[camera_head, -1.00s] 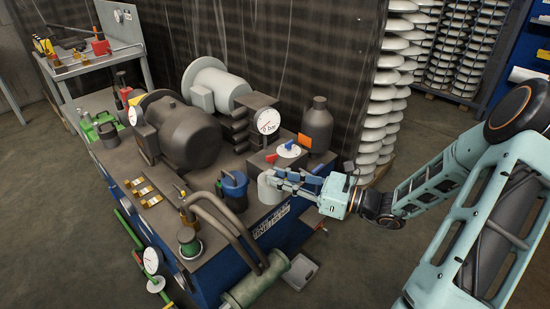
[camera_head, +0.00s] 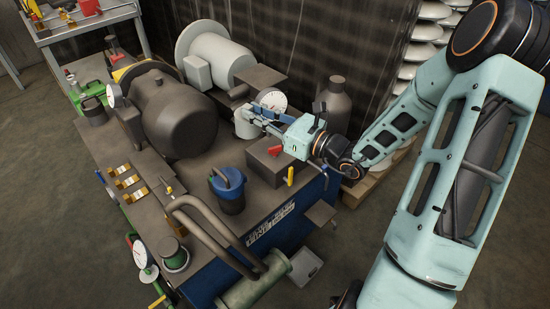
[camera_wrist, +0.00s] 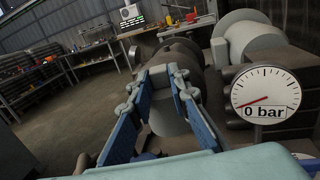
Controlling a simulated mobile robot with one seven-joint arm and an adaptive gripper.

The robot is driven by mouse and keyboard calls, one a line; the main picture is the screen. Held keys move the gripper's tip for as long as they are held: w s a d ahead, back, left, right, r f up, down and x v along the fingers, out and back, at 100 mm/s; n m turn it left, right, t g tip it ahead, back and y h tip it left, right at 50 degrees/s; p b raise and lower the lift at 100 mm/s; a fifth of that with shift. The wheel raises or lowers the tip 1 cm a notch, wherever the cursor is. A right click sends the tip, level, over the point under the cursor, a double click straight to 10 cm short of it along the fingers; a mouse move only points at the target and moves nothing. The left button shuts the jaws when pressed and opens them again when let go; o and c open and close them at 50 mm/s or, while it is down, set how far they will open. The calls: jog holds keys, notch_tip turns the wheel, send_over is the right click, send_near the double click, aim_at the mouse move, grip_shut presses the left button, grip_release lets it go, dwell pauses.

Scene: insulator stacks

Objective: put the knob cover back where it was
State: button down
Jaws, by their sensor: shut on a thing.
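The knob cover (camera_head: 245,124) is a pale grey-white cup-like cylinder. My gripper (camera_head: 252,112) is shut on it and holds it over the workbench, in front of the pressure gauge (camera_head: 272,99) in the head view. In the wrist view the cover (camera_wrist: 168,116) sits between the two blue fingers of my gripper (camera_wrist: 165,100). Beside it on the right, the gauge (camera_wrist: 265,93) reads 0 bar. A dark box (camera_head: 268,165) with a red handle (camera_head: 275,150) and a yellow handle (camera_head: 290,176) is in front of my gripper. My gripper and wrist hide part of what lies behind them.
A large dark motor (camera_head: 180,115) and a pale grey one (camera_head: 215,58) stand to the left and behind. A dark bottle (camera_head: 336,100) stands behind my wrist. Insulator stacks are behind.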

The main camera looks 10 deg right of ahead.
aim_at(236, 115)
jog(key=shift+m+t+h, duration=0.7)
jog(key=shift+h, duration=0.2)
jog(key=a, duration=0.1)
jog(key=w+a+b, duration=0.1)
jog(key=a, duration=0.1)
jog(key=w+a, duration=0.1)
jog(key=a, duration=0.1)
jog(key=shift+f, duration=0.25)
jog(key=w+d+f+b, duration=0.2)
jog(key=d+f+b, duration=0.4)
jog(key=d+f, duration=0.6)
jog(key=shift+w+d+f+m+h, duration=0.3)
jog(key=shift+f+h, duration=0.1)
jog(key=shift+f, duration=0.15)
jog(key=shift+f+b, duration=0.65)
jog(key=c, duration=1.8)
grip_release()
